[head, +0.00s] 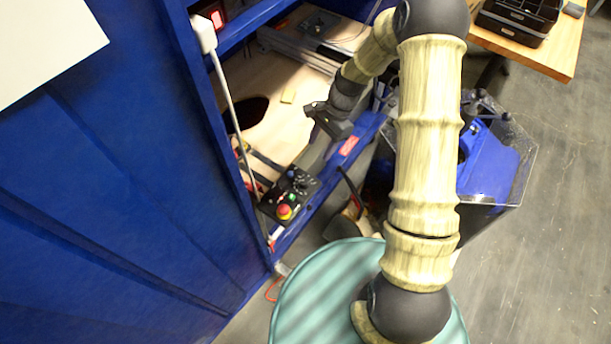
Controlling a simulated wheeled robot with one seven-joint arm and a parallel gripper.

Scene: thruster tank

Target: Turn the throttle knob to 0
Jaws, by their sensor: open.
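A small black control box (305,187) sits on the front edge of the blue frame, left of centre. It has a red mushroom button (285,211) on a yellow base, a small green button (292,198) and some small dark and blue knobs (292,174) near its far end. I cannot tell which knob is the throttle, nor read its setting. My gripper (320,120) is beyond and above the box, slightly right of it, apart from it. It is open and seems empty, though its fingertips are small and dark here.
A blue cabinet wall (110,190) fills the left, with a white cable (228,95) hanging by its edge. A wooden board (285,125) lies inside the frame. A clear tank (500,165) with blue inside stands at right. A wooden table (560,50) is far right.

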